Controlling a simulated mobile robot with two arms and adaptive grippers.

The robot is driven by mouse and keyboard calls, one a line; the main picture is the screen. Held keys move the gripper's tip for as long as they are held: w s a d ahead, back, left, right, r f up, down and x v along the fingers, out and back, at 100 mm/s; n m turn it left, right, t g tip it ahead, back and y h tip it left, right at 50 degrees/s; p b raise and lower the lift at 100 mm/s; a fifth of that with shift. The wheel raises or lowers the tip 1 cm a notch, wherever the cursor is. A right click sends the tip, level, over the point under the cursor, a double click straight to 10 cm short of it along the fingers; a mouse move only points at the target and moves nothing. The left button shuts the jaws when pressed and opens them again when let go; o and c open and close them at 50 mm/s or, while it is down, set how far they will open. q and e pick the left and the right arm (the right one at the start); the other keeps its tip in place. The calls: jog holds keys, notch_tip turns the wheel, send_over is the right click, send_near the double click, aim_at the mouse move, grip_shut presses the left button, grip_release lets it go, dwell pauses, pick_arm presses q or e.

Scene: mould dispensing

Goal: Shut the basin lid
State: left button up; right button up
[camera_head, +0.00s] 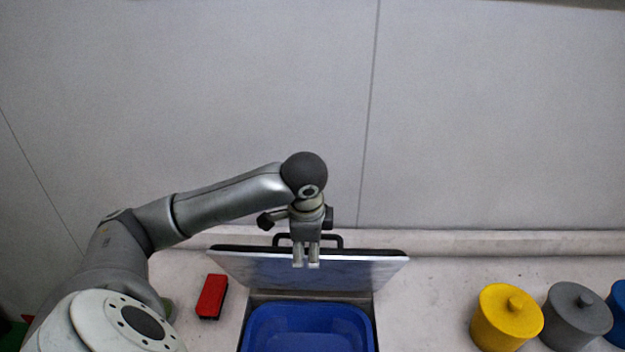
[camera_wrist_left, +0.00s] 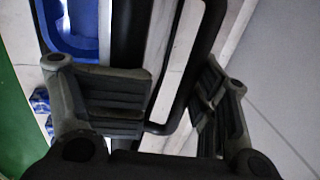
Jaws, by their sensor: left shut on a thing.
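The basin lid (camera_head: 355,270) is a silver panel with a dark edge, raised and tilted open behind the blue basin (camera_head: 310,330). Its black handle (camera_head: 335,240) stands on the lid's upper edge. My left gripper (camera_head: 306,264) reaches down over the lid's upper edge at the handle and is shut on it. In the left wrist view the handle (camera_wrist_left: 204,60) runs between the fingers of my left gripper (camera_wrist_left: 175,112). The blue basin (camera_wrist_left: 72,32) also shows there. My right gripper is in neither view.
A red block (camera_head: 212,296) lies on the counter left of the basin. A yellow lidded pot (camera_head: 506,322), a grey one (camera_head: 576,320) and part of a blue one (camera_head: 619,300) stand at the right. The counter between basin and pots is clear. A wall rises behind.

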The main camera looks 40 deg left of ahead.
aim_at(306, 258)
pick_arm(q)
jog(key=shift+f, duration=0.1)
jog(key=shift+c, duration=1.1)
jog(key=shift+s+d+f, duration=0.3)
jog(key=shift+s+d, duration=0.15)
jog(key=shift+s, duration=0.15)
jog(key=shift+s+d+f, duration=0.3)
jog(key=shift+s+d, duration=0.15)
jog(key=shift+s, duration=0.1)
jog(key=c, duration=0.6)
jog(key=shift+s+d+f, duration=0.2)
jog(key=shift+s+d, duration=0.05)
jog(key=shift+c, duration=0.2)
jog(key=o, duration=1.5)
jog(key=shift+o, duration=0.2)
jog(key=shift+r, duration=0.15)
